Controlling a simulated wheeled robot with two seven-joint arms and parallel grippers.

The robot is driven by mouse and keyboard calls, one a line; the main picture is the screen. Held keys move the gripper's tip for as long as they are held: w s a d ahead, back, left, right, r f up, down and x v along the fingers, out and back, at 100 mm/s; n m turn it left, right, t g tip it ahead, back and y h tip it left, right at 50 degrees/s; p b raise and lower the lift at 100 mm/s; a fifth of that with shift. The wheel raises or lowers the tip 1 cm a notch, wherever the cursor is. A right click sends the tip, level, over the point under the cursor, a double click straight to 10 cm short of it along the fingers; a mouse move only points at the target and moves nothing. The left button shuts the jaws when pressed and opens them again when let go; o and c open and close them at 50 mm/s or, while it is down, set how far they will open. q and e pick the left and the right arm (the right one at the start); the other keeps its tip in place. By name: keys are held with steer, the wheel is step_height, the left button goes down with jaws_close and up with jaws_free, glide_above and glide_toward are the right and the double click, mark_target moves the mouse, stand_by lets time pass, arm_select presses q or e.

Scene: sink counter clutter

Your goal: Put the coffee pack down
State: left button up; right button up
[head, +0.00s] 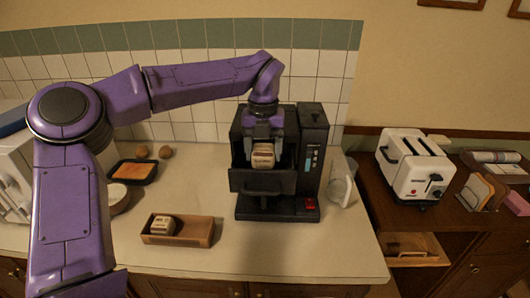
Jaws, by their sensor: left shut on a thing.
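A small tan-and-white coffee pack (263,156) with a dark label band is at the front of the black coffee machine (311,160), over its pulled-out drawer (263,182). My left gripper (264,143) reaches down from above and is shut on this pack. The pack looks upright; whether its underside touches the drawer is hidden by the drawer's front. A second similar pack (162,225) sits in the left part of a wooden tray (196,232) on the counter. My right gripper is not in view.
A clear glass jug (341,191) stands right of the machine. A black tray (135,171) with orange food, a white bowl (119,198) and a white microwave (14,180) are at left. A white toaster (412,165) is on the right cabinet. The front counter is mostly clear.

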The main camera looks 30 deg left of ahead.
mark_target(264, 148)
arm_select(q)
step_height(264, 148, down, 2)
steer(key=shift+w+f, duration=0.1)
steer(key=shift+f, duration=0.15)
steer(key=o, duration=1)
step_height(264, 148, up, 12)
steer(key=shift+r+b, duration=0.25)
steer(key=shift+b, duration=0.1)
